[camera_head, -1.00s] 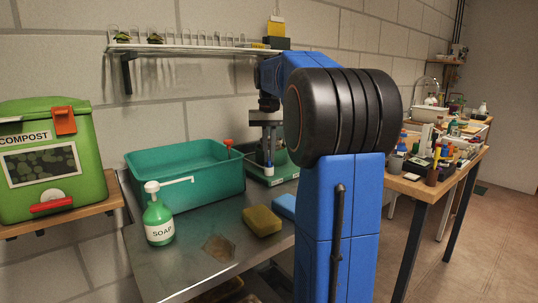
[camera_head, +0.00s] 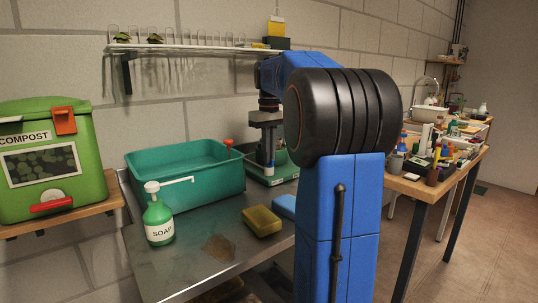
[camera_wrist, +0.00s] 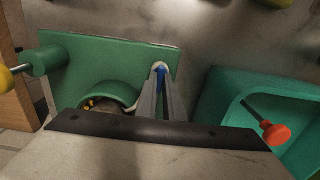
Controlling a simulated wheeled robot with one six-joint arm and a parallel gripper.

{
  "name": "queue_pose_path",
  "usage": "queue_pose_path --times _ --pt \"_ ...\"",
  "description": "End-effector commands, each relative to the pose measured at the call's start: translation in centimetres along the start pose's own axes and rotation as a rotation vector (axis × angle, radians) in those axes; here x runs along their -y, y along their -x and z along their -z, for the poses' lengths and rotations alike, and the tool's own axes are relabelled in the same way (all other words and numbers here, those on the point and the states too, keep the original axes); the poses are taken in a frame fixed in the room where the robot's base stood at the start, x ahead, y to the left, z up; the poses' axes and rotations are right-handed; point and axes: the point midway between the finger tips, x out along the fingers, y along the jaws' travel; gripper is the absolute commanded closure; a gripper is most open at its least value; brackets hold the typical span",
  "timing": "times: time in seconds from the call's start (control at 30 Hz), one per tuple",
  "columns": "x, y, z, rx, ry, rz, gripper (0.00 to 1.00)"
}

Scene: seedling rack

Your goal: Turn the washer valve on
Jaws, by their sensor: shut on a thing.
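The washer is a green plate (camera_wrist: 85,48) with a round green cup (camera_wrist: 108,95) on it. In the head view its green tray (camera_head: 283,176) is partly hidden behind my arm. A small blue valve handle (camera_wrist: 161,72) with a whitish surround stands at the plate's right edge in the wrist view. My gripper (camera_wrist: 162,80) points down, its grey fingers shut on the blue handle. The gripper (camera_head: 268,165) also shows in the head view, low over the washer. The handle's exact turn angle cannot be told.
A teal basin (camera_head: 186,185) with a red knob (camera_wrist: 276,134) stands beside the washer. A soap bottle (camera_head: 158,222), a yellow sponge (camera_head: 262,221) and a blue block (camera_head: 284,205) are on the metal bench. A shelf (camera_head: 185,48) with glass tubes hangs above.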

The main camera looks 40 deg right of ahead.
Motion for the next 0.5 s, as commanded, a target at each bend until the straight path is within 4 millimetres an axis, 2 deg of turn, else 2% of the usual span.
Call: queue_pose_path --times 0.43,0.47,0.5 --pt "-0.02 0.07 0.03 -0.002 0.008 -0.001 1.00" --pt "-0.02 0.07 0.03 -0.002 0.008 -0.001 0.85" --pt "-0.02 0.06 0.03 -0.002 0.008 -0.001 0.76"
